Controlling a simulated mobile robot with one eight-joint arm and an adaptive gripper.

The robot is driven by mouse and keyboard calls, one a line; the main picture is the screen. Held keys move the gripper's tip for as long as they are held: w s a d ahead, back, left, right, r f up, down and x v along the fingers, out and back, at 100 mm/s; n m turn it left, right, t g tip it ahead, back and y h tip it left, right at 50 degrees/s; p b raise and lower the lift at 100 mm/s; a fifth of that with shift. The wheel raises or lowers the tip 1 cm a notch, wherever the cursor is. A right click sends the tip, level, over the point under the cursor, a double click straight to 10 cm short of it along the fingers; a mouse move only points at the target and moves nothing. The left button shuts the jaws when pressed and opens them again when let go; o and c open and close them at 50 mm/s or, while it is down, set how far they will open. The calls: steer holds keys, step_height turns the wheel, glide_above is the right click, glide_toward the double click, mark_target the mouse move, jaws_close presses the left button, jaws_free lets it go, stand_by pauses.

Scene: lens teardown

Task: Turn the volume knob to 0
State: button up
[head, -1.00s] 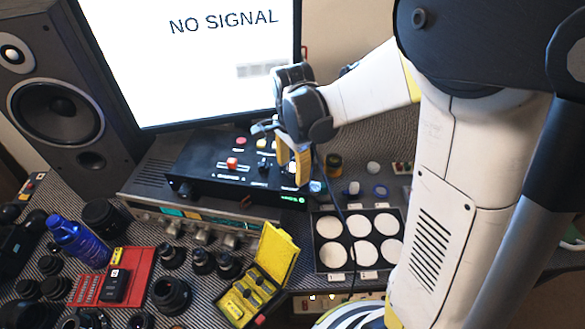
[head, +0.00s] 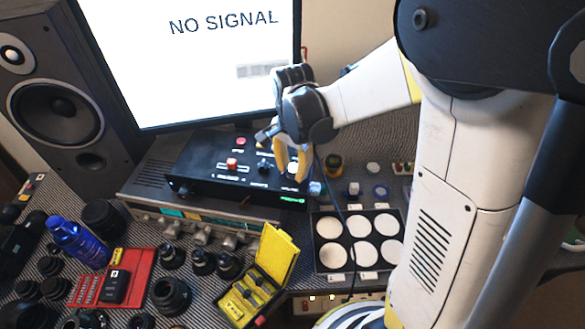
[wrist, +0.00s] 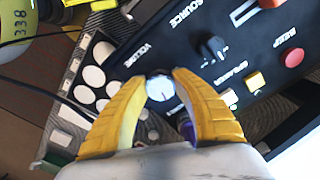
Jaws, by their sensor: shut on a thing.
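The volume knob (wrist: 160,88) sits on the black control box (head: 215,180); its pale round top with a thin dark mark shows in the wrist view, beside the label VOLUME. My gripper (wrist: 160,77) has its yellow fingers closed in on both sides of the knob. In the head view my gripper (head: 292,178) reaches down onto the box's right end, and its fingers hide most of the knob there. I cannot read which number the knob's mark faces.
A black source knob (wrist: 213,47) stands close to the volume knob, with a red button (wrist: 293,57) farther right. A monitor (head: 190,60) stands behind the box. A tray of white discs (head: 318,262) and an open yellow case (head: 262,275) are in front.

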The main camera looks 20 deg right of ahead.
steer(key=n, duration=0.4)
steer(key=shift+n, duration=0.3)
steer(key=n, duration=0.5)
steer(key=shift+s+d, duration=0.1)
steer(key=shift+d, duration=0.05)
steer(key=n, duration=0.5)
steer(key=shift+n, duration=0.4)
steer(key=shift+d+n, duration=0.1)
steer(key=shift+n, duration=2.5)
steer(key=o, duration=1.2)
